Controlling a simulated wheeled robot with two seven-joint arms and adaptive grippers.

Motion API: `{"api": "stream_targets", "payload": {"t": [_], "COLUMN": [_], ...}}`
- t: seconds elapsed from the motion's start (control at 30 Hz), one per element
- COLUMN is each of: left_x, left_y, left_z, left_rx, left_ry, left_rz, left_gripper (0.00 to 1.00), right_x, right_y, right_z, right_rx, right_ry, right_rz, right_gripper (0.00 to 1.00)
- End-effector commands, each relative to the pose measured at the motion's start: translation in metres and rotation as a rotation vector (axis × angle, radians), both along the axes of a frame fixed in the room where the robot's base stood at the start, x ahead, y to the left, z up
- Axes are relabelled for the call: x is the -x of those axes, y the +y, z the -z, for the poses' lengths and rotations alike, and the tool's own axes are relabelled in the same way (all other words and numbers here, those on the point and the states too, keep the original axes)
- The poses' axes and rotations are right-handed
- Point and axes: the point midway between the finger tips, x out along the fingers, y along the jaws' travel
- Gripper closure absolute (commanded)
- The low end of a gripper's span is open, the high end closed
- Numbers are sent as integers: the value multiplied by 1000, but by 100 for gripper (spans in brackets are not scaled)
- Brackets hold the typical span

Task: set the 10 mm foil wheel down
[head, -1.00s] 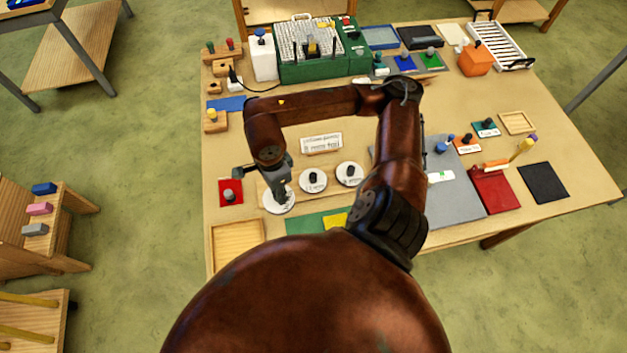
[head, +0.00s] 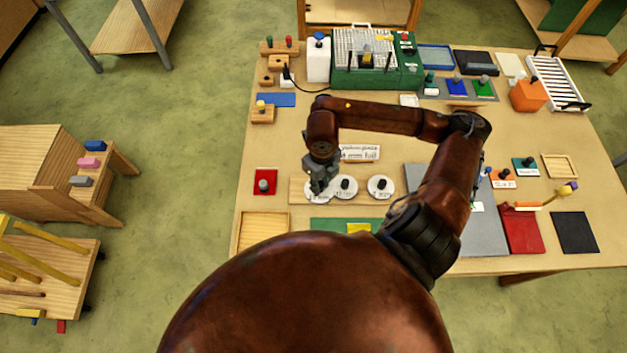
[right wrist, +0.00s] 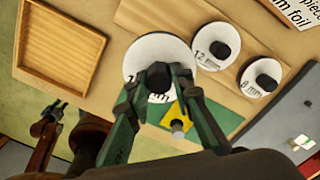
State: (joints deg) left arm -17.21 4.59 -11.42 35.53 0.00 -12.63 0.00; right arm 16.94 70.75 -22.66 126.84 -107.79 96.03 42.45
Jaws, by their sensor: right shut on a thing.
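My right gripper (head: 320,186) points down and is shut on the black knob of the 10 mm foil wheel (head: 315,195), a white disc with partly hidden lettering. In the right wrist view my right gripper (right wrist: 158,80) has the knob between its fingers, and the wheel (right wrist: 150,52) looks larger than its neighbours. The wheel is over the left end of a wooden board (head: 300,188); I cannot tell whether it touches. The 12 mm wheel (right wrist: 212,40) and 8 mm wheel (right wrist: 262,72) sit to its right. My left gripper (right wrist: 52,116) seems to show small at the left; its jaws are unclear.
A red pad with a grey knob (head: 264,182) lies left of the board. An empty wooden tray (head: 262,215) is at the front left, and a green mat with a yellow piece (head: 330,224) is in front. A label card (head: 360,152) stands behind.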

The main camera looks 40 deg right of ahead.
Motion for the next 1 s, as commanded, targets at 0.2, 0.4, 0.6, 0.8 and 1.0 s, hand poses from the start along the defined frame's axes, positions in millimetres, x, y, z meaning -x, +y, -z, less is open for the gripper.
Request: {"api": "stream_targets", "payload": {"t": [0.2,0.4,0.6,0.8,1.0], "left_x": [-4,-4,-3,-2,-2], "left_y": [0,0,0,0,0], "left_z": [-14,-19,-21,-34,-34], "left_rx": [1,1,1,0,0], "left_ry": [-5,-5,-5,-3,-3], "left_rz": [1,1,1,1,1], "left_gripper": [66,66,66,66,66], "right_x": [-42,-64,-71,-72,-73], "right_y": [-4,-7,-8,-8,-9], "right_z": [32,58,68,92,101], "right_rx": [-3,-1,-1,-2,0], "right_ry": [3,1,1,3,0], "right_rz": [1,0,-2,0,-3], "right_gripper": [100,100,100,100,100]}}
